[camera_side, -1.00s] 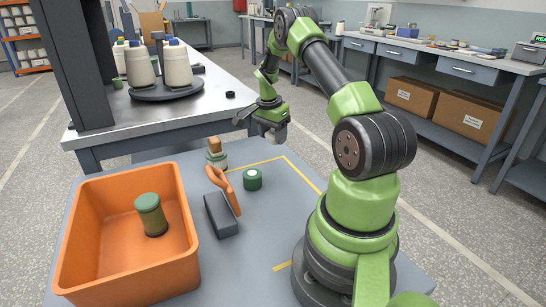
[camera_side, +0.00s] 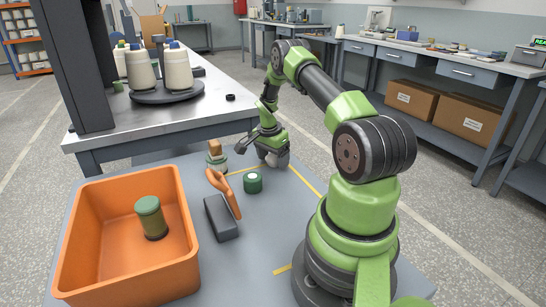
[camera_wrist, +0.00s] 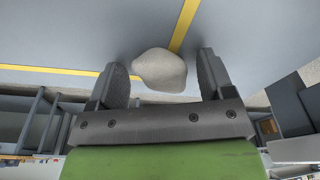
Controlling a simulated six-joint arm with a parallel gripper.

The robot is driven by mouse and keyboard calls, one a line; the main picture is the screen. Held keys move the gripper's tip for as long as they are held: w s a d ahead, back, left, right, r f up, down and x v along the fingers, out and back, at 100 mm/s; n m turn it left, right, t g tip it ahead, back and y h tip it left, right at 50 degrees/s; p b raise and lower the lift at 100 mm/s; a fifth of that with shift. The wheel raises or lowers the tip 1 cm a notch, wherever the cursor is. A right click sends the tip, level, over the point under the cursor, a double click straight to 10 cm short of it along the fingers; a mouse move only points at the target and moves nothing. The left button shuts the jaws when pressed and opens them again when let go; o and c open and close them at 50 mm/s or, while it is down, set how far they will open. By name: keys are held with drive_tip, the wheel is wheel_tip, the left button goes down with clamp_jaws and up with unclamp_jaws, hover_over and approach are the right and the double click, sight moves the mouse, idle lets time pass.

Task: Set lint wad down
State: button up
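The lint wad (camera_wrist: 160,69) is a pale grey, rounded lump between my gripper's fingertips (camera_wrist: 163,78) in the wrist view. A gap shows between the wad and the right finger; the left finger is very near its other side, and I cannot tell if it touches. The fingers are spread apart. In the side view my gripper (camera_side: 268,155) is low over the far part of the grey work surface, with the wad (camera_side: 283,160) partly hidden by it. The wad appears to be at the surface, by the yellow line.
A brush-like tool with an orange handle (camera_side: 222,190) and an item with a wooden top (camera_side: 215,149) are farther left. The surface's right side looks clear.

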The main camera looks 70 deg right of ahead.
wheel_tip(320, 180, up, 13)
drive_tip(key=w+a, duration=0.1)
drive_tip(key=a, duration=0.1)
drive_tip(key=w+a+r+n+t, duration=0.3)
drive_tip(key=a+r+n, duration=0.2)
drive_tip(key=a+r, duration=0.65)
drive_tip(key=s+a+r+n+t, duration=0.25)
drive_tip(key=a+r+n, duration=0.35)
drive_tip(key=a, duration=0.6)
drive_tip(key=s+a+n+t+y, duration=0.2)
drive_tip(key=s+a+n+y, duration=0.1)
drive_tip(key=s+a+n, duration=0.4)
drive_tip(key=s+a, duration=0.3)
drive_tip(key=s, duration=0.1)
drive_tip(key=shift+r+y, duration=0.2)
drive_tip(key=shift+y, duration=0.1)
